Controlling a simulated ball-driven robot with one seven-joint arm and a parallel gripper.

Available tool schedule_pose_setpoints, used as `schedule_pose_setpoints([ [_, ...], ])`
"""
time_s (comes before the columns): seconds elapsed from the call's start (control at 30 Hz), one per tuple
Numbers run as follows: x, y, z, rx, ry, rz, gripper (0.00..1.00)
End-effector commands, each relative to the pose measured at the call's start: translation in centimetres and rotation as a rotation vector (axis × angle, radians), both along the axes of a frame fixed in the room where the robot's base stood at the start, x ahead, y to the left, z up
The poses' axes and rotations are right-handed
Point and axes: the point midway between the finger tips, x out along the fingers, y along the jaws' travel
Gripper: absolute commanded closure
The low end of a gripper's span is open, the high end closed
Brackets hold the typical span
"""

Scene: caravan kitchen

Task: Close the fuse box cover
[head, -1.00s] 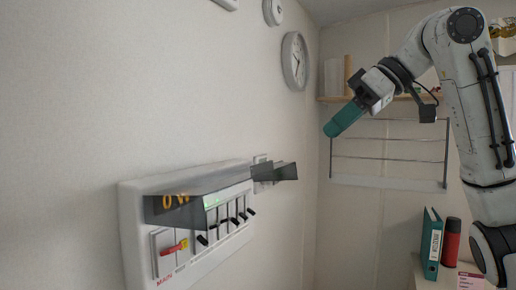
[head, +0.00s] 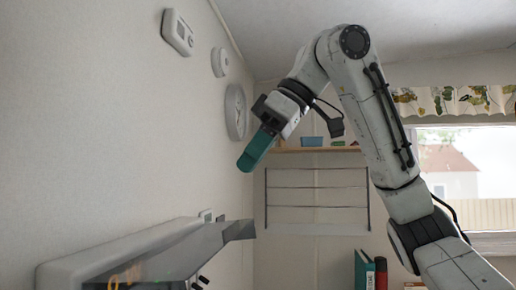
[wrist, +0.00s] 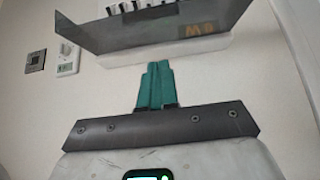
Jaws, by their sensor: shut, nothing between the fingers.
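The fuse box (head: 75,268) is a white housing on the left wall, cut off by the bottom edge in the head view. Its dark, see-through cover (head: 185,256) stands open, sticking out from the box. In the wrist view the cover (wrist: 125,38) spans the top, with orange lettering showing on it and switches behind. My gripper (head: 244,165), with teal fingers, is shut and empty. It is above the cover's far end in the head view and apart from it. In the wrist view my fingertips (wrist: 158,66) point toward the cover, with no contact visible.
A thermostat (head: 178,32) and a round clock (head: 235,112) hang on the left wall. A wire rack (head: 318,188) and shelf are on the back wall. A green binder (head: 363,270) and red canister (head: 381,273) stand low. A window (head: 465,175) is at right.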

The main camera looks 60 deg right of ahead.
Motion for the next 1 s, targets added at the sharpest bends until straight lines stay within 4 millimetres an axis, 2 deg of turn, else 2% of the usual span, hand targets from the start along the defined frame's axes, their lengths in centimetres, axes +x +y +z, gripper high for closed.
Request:
schedule_pose_setpoints([
  [0.27,3.0,1.1,-4.3,0.001,0.000,0.000,1.00],
  [0.5,2.6,0.9,-7.4,0.001,-0.002,-0.001,1.00],
  [0.7,2.4,0.9,-8.3,0.000,-0.002,-0.001,1.00],
  [1.0,2.4,0.9,-8.3,0.000,-0.002,-0.001,1.00],
])
